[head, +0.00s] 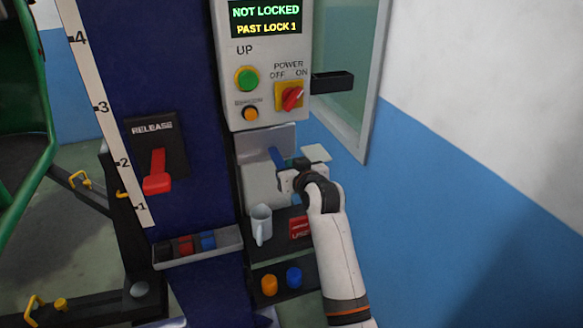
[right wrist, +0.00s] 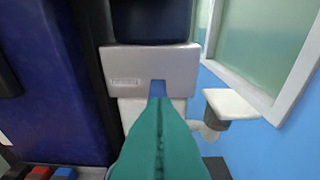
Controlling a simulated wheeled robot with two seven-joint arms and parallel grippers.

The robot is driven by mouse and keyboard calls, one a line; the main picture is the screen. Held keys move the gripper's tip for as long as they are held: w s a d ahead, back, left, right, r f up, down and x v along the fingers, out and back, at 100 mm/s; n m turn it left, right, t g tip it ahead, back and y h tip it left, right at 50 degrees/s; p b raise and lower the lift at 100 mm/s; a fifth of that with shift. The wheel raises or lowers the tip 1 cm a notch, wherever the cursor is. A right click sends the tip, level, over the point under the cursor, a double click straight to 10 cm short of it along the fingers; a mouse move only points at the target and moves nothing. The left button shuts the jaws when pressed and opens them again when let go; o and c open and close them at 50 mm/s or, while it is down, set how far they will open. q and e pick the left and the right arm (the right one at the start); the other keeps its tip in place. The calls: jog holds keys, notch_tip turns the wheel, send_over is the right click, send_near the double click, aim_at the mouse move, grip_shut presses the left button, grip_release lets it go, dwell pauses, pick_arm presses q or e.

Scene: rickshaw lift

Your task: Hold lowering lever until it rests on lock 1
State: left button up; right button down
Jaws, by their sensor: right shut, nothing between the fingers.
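The lowering lever (right wrist: 157,88) is blue and shows in a notch of a grey labelled plate (right wrist: 180,65) in the right wrist view. The plate also shows in the head view (head: 268,138), below the control box. My right gripper (right wrist: 159,108) has teal fingers, shut together and empty. Their tips are at the lever and cover its lower part; I cannot tell whether they touch it. In the head view, the right gripper (head: 284,165) is in front of the plate. The display (head: 265,19) reads NOT LOCKED, PAST LOCK 1. My left gripper is out of view.
A red release lever (head: 157,170) is on the blue column, beside a scale (head: 105,105) numbered 1 to 4. The control box (head: 260,70) has a green button and red power switch. A mug (head: 261,224) stands below, near a tray (head: 200,246). A window is right.

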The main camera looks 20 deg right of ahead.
jog(key=shift+s+f, duration=0.1)
jog(key=shift+f, duration=0.65)
jog(key=shift+f, duration=0.1)
